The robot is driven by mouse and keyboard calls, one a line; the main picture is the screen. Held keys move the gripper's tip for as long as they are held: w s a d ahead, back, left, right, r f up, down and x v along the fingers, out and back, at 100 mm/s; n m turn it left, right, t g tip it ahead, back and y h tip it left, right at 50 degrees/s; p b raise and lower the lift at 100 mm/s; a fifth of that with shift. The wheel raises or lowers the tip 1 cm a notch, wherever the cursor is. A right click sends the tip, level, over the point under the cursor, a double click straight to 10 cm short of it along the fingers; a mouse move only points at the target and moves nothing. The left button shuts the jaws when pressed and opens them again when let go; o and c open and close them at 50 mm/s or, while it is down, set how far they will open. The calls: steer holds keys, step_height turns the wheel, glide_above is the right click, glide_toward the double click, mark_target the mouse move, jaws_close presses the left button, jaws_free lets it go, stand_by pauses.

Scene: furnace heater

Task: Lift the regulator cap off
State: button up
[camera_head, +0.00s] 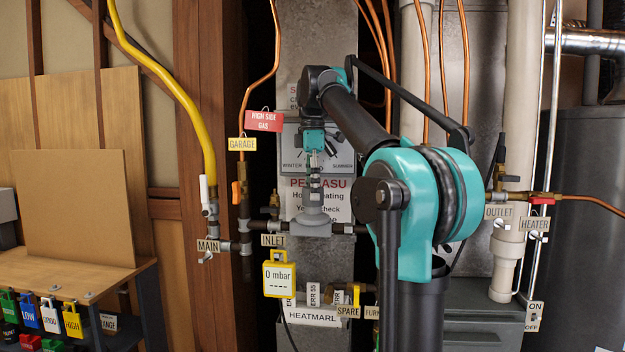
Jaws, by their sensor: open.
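The grey regulator (313,222) sits on the horizontal pipe at the centre, between the INLET tag and my arm. Its narrow upright neck (314,197) rises from a wide round body. My gripper (315,168) points down directly above the neck, small in the picture. It is open; whether its fingers are around the cap or just above it cannot be told. The cap is hard to tell apart from the gripper's grey parts at the top of the neck.
My arm covers the pipe right of the regulator. A yellow 0 mbar gauge (279,277) hangs below left. The red HIGH SIDE GAS tag (264,121) and GARAGE tag (242,144) hang left of my gripper. A wooden bench (60,270) stands at left.

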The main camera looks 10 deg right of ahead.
steer(key=shift+f, duration=0.15)
steer(key=shift+c, duration=0.4)
steer(key=c, duration=1.3)
